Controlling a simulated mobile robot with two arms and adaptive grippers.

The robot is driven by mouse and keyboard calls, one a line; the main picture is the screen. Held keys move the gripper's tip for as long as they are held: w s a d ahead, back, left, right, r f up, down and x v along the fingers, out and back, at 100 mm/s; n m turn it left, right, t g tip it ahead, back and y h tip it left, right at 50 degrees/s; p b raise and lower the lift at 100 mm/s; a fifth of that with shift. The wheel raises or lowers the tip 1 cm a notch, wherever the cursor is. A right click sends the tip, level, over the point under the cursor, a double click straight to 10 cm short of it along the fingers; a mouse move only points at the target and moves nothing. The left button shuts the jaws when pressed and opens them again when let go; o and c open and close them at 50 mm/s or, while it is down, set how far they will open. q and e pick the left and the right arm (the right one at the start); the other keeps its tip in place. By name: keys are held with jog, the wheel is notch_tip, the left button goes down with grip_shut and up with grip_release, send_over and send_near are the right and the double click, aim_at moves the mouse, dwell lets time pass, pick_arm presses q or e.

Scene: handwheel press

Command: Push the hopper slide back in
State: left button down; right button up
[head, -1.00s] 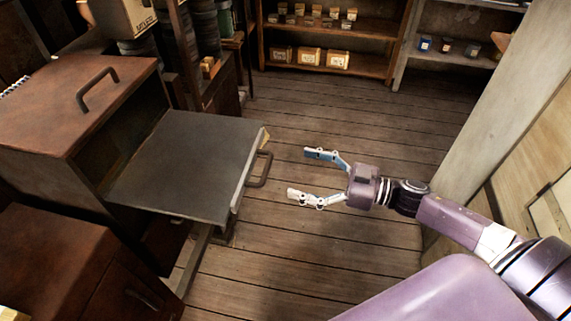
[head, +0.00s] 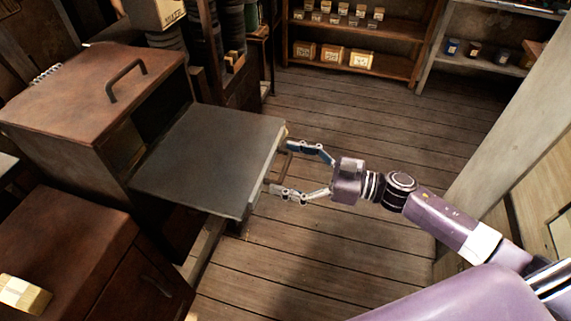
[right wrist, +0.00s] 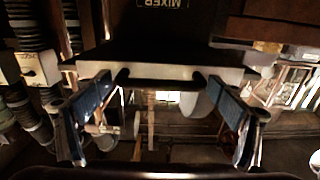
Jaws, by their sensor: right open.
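The hopper slide (head: 208,160) is a flat dark grey slab with a pale front edge, standing well out of the brown box (head: 95,90). Its dark bar handle (head: 286,165) is on the front edge. My right gripper (head: 281,167) is open at that edge, with one finger on each side of the handle. In the right wrist view the slide's pale front edge (right wrist: 215,73) runs across ahead of the open fingers (right wrist: 163,120), with the handle between them. I cannot tell whether the fingers touch the slide. My left gripper is not in view.
A lower brown cabinet (head: 75,250) with a small wooden block (head: 22,293) on it stands at the lower left. Shelves (head: 345,60) line the back. A pale post (head: 515,145) rises at the right. The plank floor (head: 330,255) is clear.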

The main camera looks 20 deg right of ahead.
jog(key=c, duration=1.4)
jog(key=p, duration=0.3)
send_near(184, 142)
jog(key=x, duration=0.5)
jog(key=b+x, duration=0.1)
jog(key=x, duration=0.4)
jog(key=shift+f, duration=0.25)
jog(key=shift+r, duration=0.2)
